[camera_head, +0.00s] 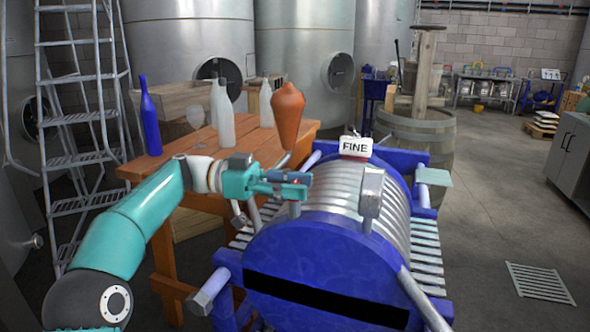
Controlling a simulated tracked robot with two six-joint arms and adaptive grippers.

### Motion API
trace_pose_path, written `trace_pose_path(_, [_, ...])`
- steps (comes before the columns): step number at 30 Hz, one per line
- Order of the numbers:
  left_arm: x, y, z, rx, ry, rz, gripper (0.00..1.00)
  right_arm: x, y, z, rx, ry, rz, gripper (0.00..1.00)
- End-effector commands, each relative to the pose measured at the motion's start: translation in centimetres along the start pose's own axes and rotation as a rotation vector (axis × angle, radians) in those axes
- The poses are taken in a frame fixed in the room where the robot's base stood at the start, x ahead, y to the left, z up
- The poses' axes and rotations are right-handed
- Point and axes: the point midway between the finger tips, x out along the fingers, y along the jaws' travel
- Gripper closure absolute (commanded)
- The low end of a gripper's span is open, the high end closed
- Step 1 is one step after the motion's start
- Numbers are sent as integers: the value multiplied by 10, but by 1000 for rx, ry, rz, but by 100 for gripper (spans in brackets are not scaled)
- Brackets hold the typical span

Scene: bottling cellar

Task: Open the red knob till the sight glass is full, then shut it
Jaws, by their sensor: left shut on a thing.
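My left gripper (294,184) reaches in from the left over the near-left top of a blue machine with a ribbed metal drum (398,215). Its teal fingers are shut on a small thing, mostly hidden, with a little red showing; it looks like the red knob. A short metal stem (294,209) stands just below the fingers. A metal post with a block head (371,187) stands to the right of the gripper. I cannot make out a sight glass or its level. A dark slot (325,300) runs across the drum's blue front. My right gripper is not in view.
A white "FINE" sign (355,147) stands on the machine's far side. A wooden table (243,145) behind my arm holds a blue bottle (151,122), pale bottles and a glass. An orange bulb-shaped thing (288,115) rises behind the gripper.

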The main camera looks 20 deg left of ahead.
Motion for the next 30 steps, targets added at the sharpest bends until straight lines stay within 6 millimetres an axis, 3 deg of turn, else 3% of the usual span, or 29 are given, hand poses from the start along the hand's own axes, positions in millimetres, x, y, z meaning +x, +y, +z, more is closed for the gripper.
trace_pose_path(16, [0, -1, -3, 5, 6, 22, 96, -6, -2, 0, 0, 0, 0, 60])
trace_pose_path(17, [0, -1, -3, 5, 6, 22, 57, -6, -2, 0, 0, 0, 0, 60])
trace_pose_path(21, [0, 0, -2, 4, 5, 24, 35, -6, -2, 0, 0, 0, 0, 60])
trace_pose_path(30, [-1, 0, -1, 2, 3, 25, 35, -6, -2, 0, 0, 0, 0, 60])
